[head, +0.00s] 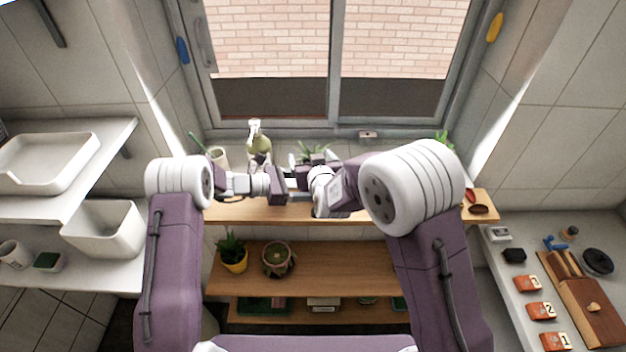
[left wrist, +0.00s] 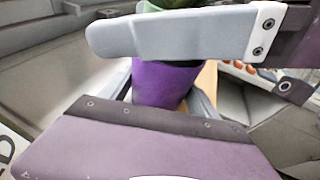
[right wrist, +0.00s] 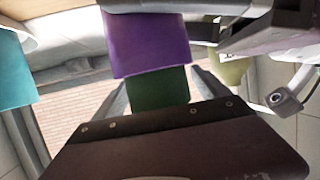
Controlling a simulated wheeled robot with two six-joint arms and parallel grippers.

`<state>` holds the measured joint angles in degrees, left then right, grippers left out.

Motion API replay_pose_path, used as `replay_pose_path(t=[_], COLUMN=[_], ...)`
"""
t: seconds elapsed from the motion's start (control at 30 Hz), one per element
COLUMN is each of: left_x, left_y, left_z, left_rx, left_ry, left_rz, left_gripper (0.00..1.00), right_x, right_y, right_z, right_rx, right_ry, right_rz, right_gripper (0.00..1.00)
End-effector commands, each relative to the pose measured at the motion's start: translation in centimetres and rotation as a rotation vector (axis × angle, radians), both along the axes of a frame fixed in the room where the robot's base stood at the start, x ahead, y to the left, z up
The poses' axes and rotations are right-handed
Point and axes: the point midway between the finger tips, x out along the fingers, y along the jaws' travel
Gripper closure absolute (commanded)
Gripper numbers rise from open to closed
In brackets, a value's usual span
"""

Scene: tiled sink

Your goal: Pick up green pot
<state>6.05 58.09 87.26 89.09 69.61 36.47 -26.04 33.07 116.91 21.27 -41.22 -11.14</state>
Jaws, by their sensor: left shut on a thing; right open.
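A purple pot (left wrist: 162,88) shows in the left wrist view behind a grey finger of my left gripper (head: 286,184), which is shut on it. A teal-green pot (right wrist: 14,72) stands apart at the left of the right wrist view.
A pale green bottle (head: 257,140) and a white cup (head: 218,156) stand to the left. The window (head: 335,60) is close behind the wooden top shelf (head: 235,214). Counters flank both sides.

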Motion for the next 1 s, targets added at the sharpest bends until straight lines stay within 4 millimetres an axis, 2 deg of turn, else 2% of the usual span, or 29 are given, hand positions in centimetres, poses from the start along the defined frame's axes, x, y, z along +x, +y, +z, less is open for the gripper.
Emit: replay_pose_path(t=[0.07,0.37,0.67,0.77,1.0], left_x=[0.0,-0.1,0.0,0.0,-0.1], left_y=[0.0,0.0,0.0,0.0,0.0], left_z=[-0.1,-0.1,0.0,-0.1,-0.1], left_rx=[0.001,0.000,0.001,0.001,0.000], left_ry=[0.001,0.002,0.001,0.001,0.002], left_rz=[-0.001,-0.002,-0.001,-0.001,-0.002], left_gripper=[0.53,0.53,0.53,0.53,0.53], right_x=[0.0,0.0,0.0,0.0,0.0], right_y=[0.0,0.0,0.0,0.0,0.0], right_z=[0.0,0.0,0.5,2.3,8.1], right_rx=[0.000,0.000,0.002,0.004,0.005], right_ry=[0.000,0.000,-0.003,-0.007,-0.008], right_rz=[0.000,0.000,0.000,-0.002,-0.001], right_gripper=[0.15,0.98,1.00,1.00,1.00])
